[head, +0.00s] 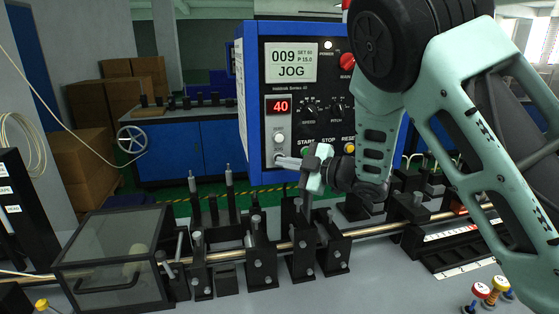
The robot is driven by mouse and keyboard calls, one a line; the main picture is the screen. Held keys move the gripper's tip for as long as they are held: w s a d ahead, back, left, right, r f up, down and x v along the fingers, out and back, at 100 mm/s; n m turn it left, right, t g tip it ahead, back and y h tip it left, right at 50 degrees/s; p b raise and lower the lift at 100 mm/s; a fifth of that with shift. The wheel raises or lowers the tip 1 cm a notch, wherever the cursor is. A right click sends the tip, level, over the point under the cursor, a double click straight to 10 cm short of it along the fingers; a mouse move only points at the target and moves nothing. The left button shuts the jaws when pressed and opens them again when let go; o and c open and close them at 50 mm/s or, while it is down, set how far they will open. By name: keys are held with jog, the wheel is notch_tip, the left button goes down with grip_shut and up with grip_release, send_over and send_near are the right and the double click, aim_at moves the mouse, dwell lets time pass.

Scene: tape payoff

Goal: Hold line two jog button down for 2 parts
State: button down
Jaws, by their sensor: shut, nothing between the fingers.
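The blue control box (240,90) has a black front panel. Its screen (291,62) reads 009, SET 60, P 15.0 and JOG. A red number display (277,106) below it shows 40. My gripper (279,161) is shut and empty, its fingertips pointing left at the panel's lower left. A pale round control (280,138) shows just above the fingertips. Whatever lies directly behind the fingertips is hidden, so I cannot tell whether they touch or press a button. No line-two label is readable.
START, STOP and RESET labels sit right of the fingertips, with my arm close by. Below runs a brass-coloured rod (380,229) through black stands (303,250). A clear-sided guard box (112,258) stands front left. Coloured numbered knobs (481,291) are front right.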

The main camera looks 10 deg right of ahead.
dwell(0.3)
jog(key=shift+s, duration=0.85)
jog(key=shift+s+b, duration=0.65)
jog(key=shift+s, duration=1.85)
